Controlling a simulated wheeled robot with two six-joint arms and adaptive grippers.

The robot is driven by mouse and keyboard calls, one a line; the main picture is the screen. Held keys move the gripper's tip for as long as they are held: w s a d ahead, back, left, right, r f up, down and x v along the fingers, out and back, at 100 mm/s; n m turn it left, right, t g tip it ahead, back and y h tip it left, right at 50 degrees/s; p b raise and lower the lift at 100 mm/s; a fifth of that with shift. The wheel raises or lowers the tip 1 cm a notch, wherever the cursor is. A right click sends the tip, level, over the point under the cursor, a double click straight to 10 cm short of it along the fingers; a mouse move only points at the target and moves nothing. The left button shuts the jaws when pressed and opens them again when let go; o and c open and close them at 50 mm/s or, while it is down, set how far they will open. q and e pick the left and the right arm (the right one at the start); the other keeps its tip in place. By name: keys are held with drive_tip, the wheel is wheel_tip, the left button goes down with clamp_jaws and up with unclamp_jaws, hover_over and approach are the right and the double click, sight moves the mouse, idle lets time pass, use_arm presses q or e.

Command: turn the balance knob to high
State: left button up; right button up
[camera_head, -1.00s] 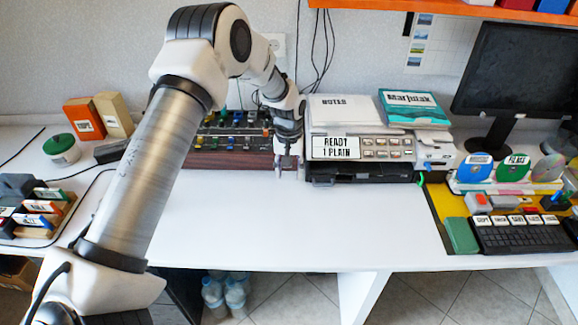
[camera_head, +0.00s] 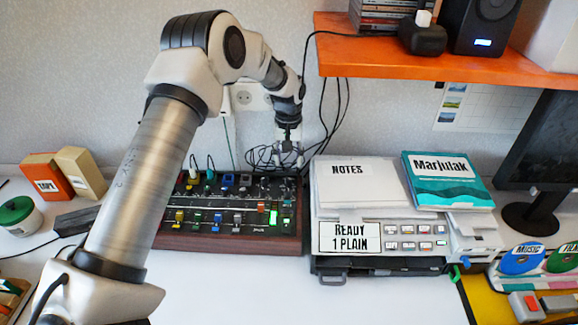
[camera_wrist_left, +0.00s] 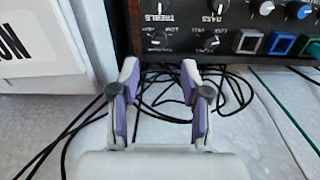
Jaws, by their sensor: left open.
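A wood-sided control panel (camera_head: 228,243) with a dark face, several knobs and coloured switches stands at the middle left of the table. My left gripper (camera_head: 288,148) is above its back right corner, open and empty, apart from the panel. In the left wrist view, the gripper's two purple-lined fingers (camera_wrist_left: 162,92) are spread, with black cables beyond them. The panel's edge shows at the top, with upside-down labels "TREBLE" and "BASS" and dark knobs (camera_wrist_left: 157,40) with white marks. I cannot read a balance label or tell which knob it names. My right gripper is not in view.
A printer (camera_head: 400,240) with papers and a teal "Marjulak" book (camera_head: 447,185) stands close to the panel's right. An orange shelf (camera_head: 420,62) hangs above it. Black cables (camera_head: 262,157) lie behind the panel. The white table front is clear.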

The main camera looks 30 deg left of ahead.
sight(288, 178)
use_arm(q)
drive_tip(key=shift+s+d+f, duration=0.25)
drive_tip(key=shift+s+f, duration=0.05)
drive_tip(key=shift+f, duration=0.3)
drive_tip(key=shift+s+d+f, duration=0.2)
drive_tip(key=shift+s+f, duration=0.05)
drive_tip(key=shift+f, duration=0.3)
drive_tip(key=f, duration=0.3)
drive_tip(key=w+f, duration=0.1)
drive_tip(key=shift+a+f+p, duration=0.2)
drive_tip(key=shift+a+p, duration=0.1)
drive_tip(key=shift+a, duration=0.1)
drive_tip(key=shift+s+d+r, duration=0.15)
drive_tip(key=shift+s, duration=0.1)
drive_tip(key=shift+r, duration=0.1)
drive_tip(key=shift+c, duration=0.7)
clamp_jaws()
drive_tip(key=shift+m, duration=0.8)
drive_tip(key=shift+o, duration=0.7)
unclamp_jaws()
